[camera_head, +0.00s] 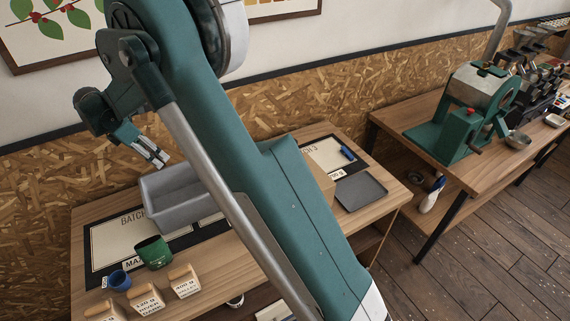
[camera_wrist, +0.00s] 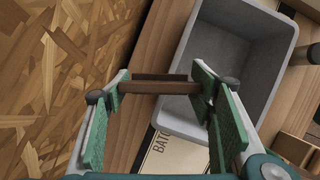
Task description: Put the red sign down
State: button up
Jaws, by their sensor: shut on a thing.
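My gripper (camera_wrist: 160,87) is shut on a thin dark brown bar (camera_wrist: 155,88), which spans between the two green finger pads in the wrist view. No clearly red face shows, so I cannot tell whether this bar is an edge of the red sign. In the head view my gripper (camera_head: 160,160) is at the upper left, raised near the grey bin (camera_head: 165,208). What it holds is too small to make out there. In the wrist view the grey bin (camera_wrist: 190,124) lies just beyond and right of the held bar.
A black-bordered batch mat (camera_head: 103,262) on the table carries a green tin (camera_head: 152,252) and blue cup (camera_head: 118,280). Labelled wooden blocks (camera_head: 184,285) stand in front. A grey tray (camera_head: 361,192) lies right. The particle-board wall (camera_head: 60,190) is close behind my gripper.

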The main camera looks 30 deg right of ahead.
jog(key=s+d+m, duration=0.2)
jog(key=s+d, duration=0.1)
jog(key=d, duration=3.3)
jog(key=s+d+m+g, duration=0.1)
jog(key=s+d, duration=0.4)
jog(key=d, duration=0.5)
jog(key=s+d, duration=0.6)
jog(key=d, duration=0.4)
jog(key=s+d+m+g, duration=0.1)
jog(key=s+d, duration=0.4)
jog(key=d, duration=0.4)
jog(key=shift+s+d+f, duration=0.15)
jog(key=shift+f, duration=1.15)
jog(key=shift+s+d+f, duration=0.15)
jog(key=shift+f, duration=1.15)
jog(key=shift+f, duration=3.1)
